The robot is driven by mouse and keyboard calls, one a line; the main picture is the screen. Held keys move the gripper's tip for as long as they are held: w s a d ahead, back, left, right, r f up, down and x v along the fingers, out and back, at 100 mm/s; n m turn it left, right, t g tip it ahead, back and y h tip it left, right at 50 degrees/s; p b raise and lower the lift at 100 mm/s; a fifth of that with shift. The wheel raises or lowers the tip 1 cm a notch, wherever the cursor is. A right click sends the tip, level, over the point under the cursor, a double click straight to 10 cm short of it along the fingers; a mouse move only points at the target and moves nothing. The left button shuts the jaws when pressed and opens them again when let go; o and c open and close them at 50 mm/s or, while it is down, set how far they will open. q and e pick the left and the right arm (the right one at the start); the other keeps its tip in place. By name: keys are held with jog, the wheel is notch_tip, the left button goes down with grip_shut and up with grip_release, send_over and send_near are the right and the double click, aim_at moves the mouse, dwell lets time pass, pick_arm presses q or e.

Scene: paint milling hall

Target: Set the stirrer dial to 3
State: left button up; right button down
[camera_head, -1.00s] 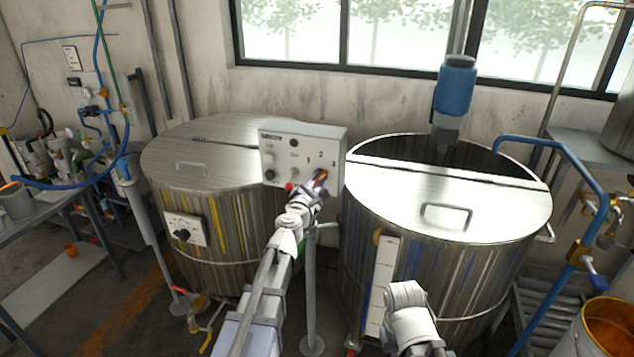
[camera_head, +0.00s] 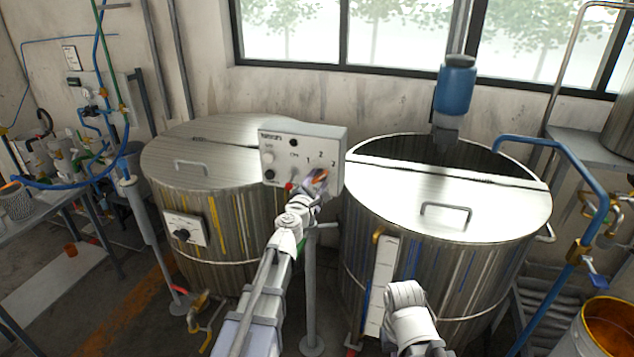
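The stirrer control box (camera_head: 334,150) is a pale box on a stand between the two steel tanks. Its front carries small knobs on the left and the marks 1, 2 and 3 on the right. My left gripper (camera_head: 317,180) is at the lower right of the box's front, below the marks 2 and 3. It covers that part of the panel, so the dial and its pointer cannot be made out. I cannot tell whether the fingers are open or closed on the dial. My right arm shows at the bottom, in front of the right tank; its fingertips are not seen.
The left tank (camera_head: 185,150) has a closed lid and a small panel with a black knob (camera_head: 182,235). The right tank (camera_head: 450,205) has a half-open lid under a blue motor (camera_head: 455,90). A blue pipe (camera_head: 560,150) and an orange-lined bucket (camera_head: 607,325) stand at right.

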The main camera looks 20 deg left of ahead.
pick_arm(q)
jog(key=shift+s, duration=0.1)
jog(key=s, duration=0.7)
jog(key=shift+s+a, duration=0.15)
jog(key=shift+s, duration=0.15)
